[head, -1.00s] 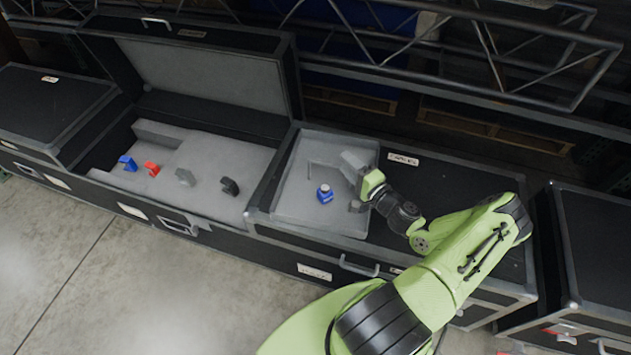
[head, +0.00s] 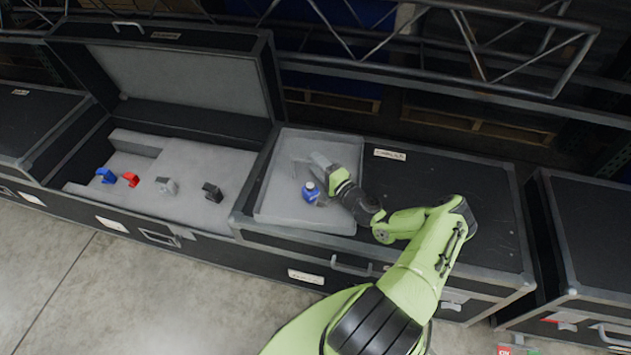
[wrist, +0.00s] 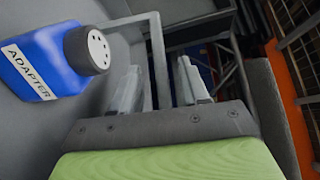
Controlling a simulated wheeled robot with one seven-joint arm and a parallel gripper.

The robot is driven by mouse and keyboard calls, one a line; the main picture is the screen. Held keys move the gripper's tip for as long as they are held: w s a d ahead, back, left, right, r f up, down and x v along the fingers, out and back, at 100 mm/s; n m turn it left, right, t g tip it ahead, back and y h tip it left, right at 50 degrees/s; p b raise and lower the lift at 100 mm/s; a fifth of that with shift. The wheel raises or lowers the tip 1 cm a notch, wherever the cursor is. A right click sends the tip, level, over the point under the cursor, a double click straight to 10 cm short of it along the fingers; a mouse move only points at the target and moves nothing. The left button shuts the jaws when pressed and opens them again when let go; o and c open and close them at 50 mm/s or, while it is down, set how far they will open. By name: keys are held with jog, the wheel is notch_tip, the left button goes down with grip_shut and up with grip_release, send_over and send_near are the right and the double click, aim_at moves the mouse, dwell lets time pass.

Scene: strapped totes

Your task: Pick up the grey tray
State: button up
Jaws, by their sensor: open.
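The grey tray (head: 332,218) lies on the closed black case, right of the open one. A blue adapter (head: 310,193) with a grey cap stands in it; its "ADAPTER" label shows in the wrist view (wrist: 42,62). My gripper (head: 319,180) is over the tray, just right of the adapter, with its fingers open and nothing held. In the wrist view a thin grey upright bar (wrist: 157,60), apparently the tray's handle, appears between the two fingers. I cannot tell how deep it sits between them or whether it touches. My gripper hides part of the tray's middle.
The open case (head: 190,185) at left holds grey foam with blue, red, grey and black pieces. Its raised lid (head: 180,80) stands behind. A metal truss (head: 470,45) runs along the back.

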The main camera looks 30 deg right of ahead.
jog(key=shift+r, duration=0.1)
grip_shut()
dwell(1.3)
